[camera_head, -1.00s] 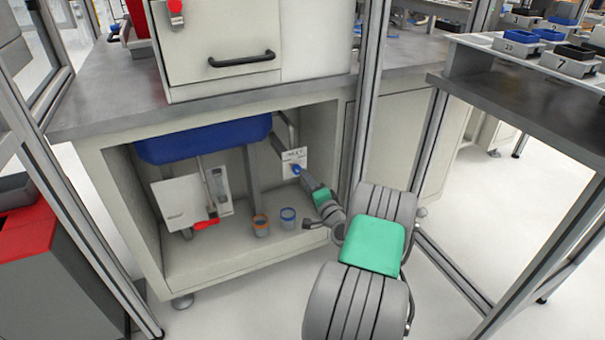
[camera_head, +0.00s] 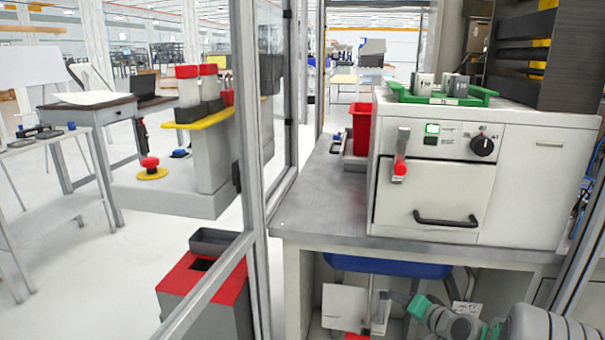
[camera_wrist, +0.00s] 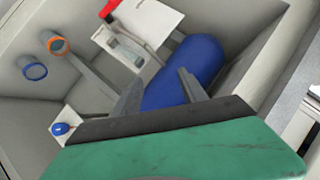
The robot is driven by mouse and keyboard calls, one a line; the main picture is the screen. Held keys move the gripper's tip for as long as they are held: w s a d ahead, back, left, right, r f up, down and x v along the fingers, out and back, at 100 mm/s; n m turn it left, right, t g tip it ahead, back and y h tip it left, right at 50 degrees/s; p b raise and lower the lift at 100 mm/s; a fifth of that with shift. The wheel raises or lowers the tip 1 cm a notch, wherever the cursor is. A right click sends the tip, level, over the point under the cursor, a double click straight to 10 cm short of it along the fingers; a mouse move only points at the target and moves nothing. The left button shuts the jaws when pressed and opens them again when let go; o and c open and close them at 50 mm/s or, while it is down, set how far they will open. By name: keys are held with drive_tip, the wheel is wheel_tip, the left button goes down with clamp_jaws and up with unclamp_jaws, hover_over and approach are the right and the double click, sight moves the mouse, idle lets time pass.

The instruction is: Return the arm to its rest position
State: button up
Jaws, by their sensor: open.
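My gripper (camera_wrist: 158,85) shows in the wrist view as two grey fingers standing apart, with nothing between them. Behind the fingers is a blue tank (camera_wrist: 195,62) inside an open cupboard. In the head view my gripper (camera_head: 394,297) is at the lower right, in front of the cupboard opening and just below the blue tank (camera_head: 385,266). My arm (camera_head: 455,325) comes in from the lower right corner, and its lower links are cut off by the frame.
In the wrist view, the cupboard holds two round cups, one orange-rimmed (camera_wrist: 57,46) and one blue-rimmed (camera_wrist: 35,72), and a blue knob (camera_wrist: 61,129). Above it stand a grey worktop (camera_head: 325,205) and a white machine (camera_head: 540,190). A frame post (camera_head: 275,180) stands left of the cupboard.

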drive_tip(key=s+a+r+n+g+p, duration=0.45)
drive_tip(key=a+r+p, duration=0.35)
drive_tip(key=a+r, duration=0.45)
drive_tip(key=s+a+r+n+g+h+p, duration=0.1)
drive_tip(key=s+a+r+g+p, duration=0.1)
drive_tip(key=s+r+p, duration=0.4)
drive_tip(key=s+a+r+n+g+h+p, duration=0.1)
drive_tip(key=s+a+r+n+g+p, duration=0.1)
drive_tip(key=s+r+p, duration=0.3)
drive_tip(key=s+a+r, duration=0.1)
drive_tip(key=s+r, duration=0.3)
drive_tip(key=s, duration=0.5)
drive_tip(key=shift+s+r+h+p, duration=0.15)
drive_tip(key=shift+r+h+p, duration=0.15)
drive_tip(key=shift+r+p, duration=0.1)
drive_tip(key=shift+g, duration=0.25)
